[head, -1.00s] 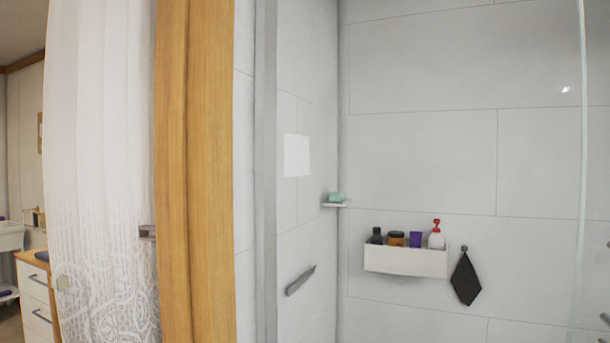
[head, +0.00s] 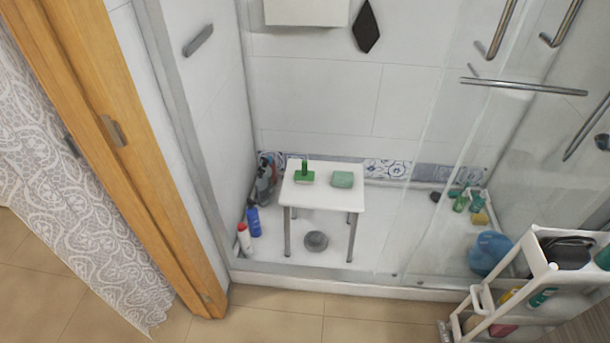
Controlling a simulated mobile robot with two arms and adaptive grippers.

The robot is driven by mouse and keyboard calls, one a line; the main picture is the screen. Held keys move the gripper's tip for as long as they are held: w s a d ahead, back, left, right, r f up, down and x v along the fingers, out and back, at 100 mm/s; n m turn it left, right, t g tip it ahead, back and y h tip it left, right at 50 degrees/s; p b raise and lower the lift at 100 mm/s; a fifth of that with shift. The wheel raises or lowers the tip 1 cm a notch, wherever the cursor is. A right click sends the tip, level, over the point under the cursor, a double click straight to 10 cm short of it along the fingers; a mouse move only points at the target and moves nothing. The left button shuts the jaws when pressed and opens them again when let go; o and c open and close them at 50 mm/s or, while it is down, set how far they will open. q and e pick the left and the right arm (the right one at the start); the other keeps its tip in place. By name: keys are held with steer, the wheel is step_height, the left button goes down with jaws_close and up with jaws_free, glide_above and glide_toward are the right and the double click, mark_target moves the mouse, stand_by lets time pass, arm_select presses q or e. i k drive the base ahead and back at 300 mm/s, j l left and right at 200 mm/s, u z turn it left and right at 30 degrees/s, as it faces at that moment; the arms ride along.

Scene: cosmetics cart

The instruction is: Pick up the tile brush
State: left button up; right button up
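A green brush (head: 304,174) with an upright handle stands on a white stool (head: 324,197) inside the shower; it looks like the tile brush. A pale green block (head: 342,180), perhaps a sponge or soap, lies to its right on the same seat, apart from it. Neither of my grippers shows in the head view.
The shower tray has a raised front edge (head: 330,285). Bottles (head: 253,221) stand left of the stool. A blue ball-like object (head: 490,253) and a white cart (head: 530,282) are at the right. Glass panels with metal handles (head: 525,87) cover the right side. Tiled floor (head: 270,320) in front is clear.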

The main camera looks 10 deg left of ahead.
mark_target(303, 177)
steer(key=i+z, duration=0.25)
steer(key=i, duration=0.3)
steer(key=i+j+z, duration=0.25)
steer(key=i, duration=0.25)
steer(key=i+l, duration=0.05)
steer(key=l, duration=0.05)
